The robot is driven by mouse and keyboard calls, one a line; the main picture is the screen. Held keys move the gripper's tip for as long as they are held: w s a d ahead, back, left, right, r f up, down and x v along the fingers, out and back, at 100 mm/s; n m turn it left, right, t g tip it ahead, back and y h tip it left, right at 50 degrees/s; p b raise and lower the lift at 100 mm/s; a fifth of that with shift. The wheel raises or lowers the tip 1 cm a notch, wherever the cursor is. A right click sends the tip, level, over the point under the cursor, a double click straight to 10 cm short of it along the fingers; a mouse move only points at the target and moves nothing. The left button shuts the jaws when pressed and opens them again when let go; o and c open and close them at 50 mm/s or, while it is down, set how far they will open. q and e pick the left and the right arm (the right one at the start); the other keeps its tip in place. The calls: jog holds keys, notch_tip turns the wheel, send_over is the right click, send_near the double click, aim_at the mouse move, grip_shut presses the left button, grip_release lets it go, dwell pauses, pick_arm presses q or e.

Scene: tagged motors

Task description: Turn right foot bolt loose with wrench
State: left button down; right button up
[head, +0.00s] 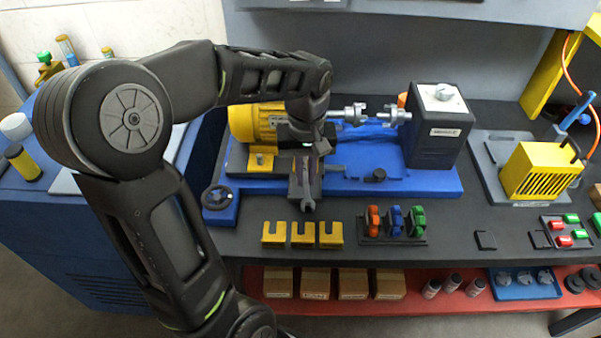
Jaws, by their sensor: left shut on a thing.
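My left gripper (306,160) reaches in from above and is shut on a dark wrench (307,193). The wrench's open end points toward the front of the bench, above or at the near edge of the blue base plate (400,183). The yellow motor (254,122) stands on this base, left of the gripper. A yellow motor foot with a bolt (261,160) shows at the motor's front left. The right foot and its bolt are hidden or cannot be made out behind my gripper. My right gripper is not in view.
A coupling shaft (372,114) runs right to a dark housing (437,127). Yellow slotted shims (303,233) and a rack of coloured pieces (394,224) lie in front of the base. A handwheel (218,196) is at left. A yellow caged unit (541,171) stands at right.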

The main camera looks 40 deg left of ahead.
pick_arm(q)
jog(key=shift+w+d, duration=0.1)
jog(key=shift+w+d+n, duration=0.45)
jog(key=shift+w+n, duration=0.1)
jog(key=shift+n, duration=0.65)
jog(key=shift+w+d+n, duration=0.3)
jog(key=shift+w+n, duration=0.1)
jog(key=shift+n, duration=0.4)
jog(key=shift+w+d+n, duration=0.1)
jog(key=shift+w+n, duration=0.1)
jog(key=shift+n, duration=0.2)
jog(key=shift+w+d+f+n, duration=0.1)
jog(key=shift+w+n, duration=0.25)
jog(key=shift+n, duration=0.25)
jog(key=shift+w+d+n, duration=0.1)
jog(key=shift+w+n, duration=0.25)
jog(key=shift+n, duration=0.25)
jog(key=shift+s, duration=0.1)
